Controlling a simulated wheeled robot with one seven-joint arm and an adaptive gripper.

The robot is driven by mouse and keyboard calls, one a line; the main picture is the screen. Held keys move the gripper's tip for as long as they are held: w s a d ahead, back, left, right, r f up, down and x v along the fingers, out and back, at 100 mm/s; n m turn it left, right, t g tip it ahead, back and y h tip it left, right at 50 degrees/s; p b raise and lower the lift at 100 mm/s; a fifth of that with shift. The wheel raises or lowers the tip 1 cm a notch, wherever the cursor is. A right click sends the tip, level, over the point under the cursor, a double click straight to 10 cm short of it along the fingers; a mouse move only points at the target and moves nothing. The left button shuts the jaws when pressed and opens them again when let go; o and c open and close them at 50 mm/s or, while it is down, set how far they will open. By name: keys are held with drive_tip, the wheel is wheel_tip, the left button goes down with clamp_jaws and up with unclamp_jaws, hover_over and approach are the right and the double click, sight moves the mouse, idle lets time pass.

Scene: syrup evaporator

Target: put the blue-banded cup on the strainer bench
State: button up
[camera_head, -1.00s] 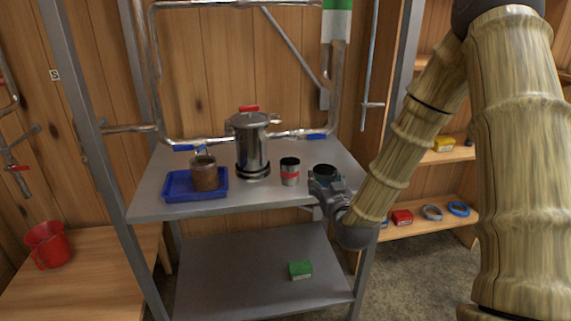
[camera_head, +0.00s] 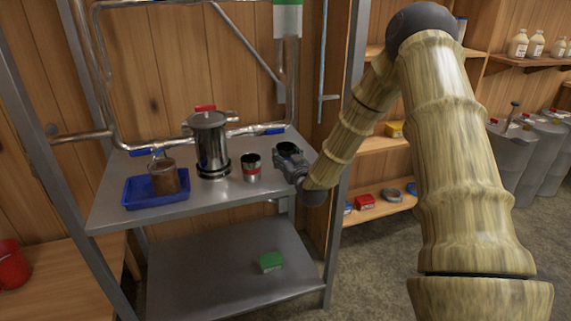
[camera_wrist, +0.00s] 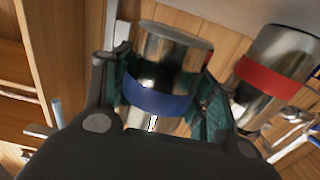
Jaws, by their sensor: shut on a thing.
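The blue-banded cup (camera_wrist: 165,62) is a steel cup with a blue band, held between the green pads of my gripper (camera_wrist: 162,98) in the wrist view. In the head view my gripper (camera_head: 290,160) is at the right end of the grey metal upper shelf (camera_head: 110,205). Only the dark opening of the held cup shows there, and its band is hidden. I cannot tell whether the cup touches the shelf. A red-banded steel cup (camera_head: 252,174) stands just left of my gripper, and it also shows in the wrist view (camera_wrist: 270,75). No surface is plainly marked as the strainer bench.
A tall steel pot (camera_head: 210,148) and a blue tray (camera_head: 142,201) with a brown cup (camera_head: 164,181) stand on the upper shelf. A green box (camera_head: 270,262) lies on the lower shelf (camera_head: 205,290). A wooden table (camera_head: 60,292) is at left. Grey containers (camera_head: 528,150) stand at right.

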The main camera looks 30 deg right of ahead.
drive_tip(key=shift+f, duration=1.65)
drive_tip(key=shift+f, duration=0.15)
drive_tip(key=o, duration=1.1)
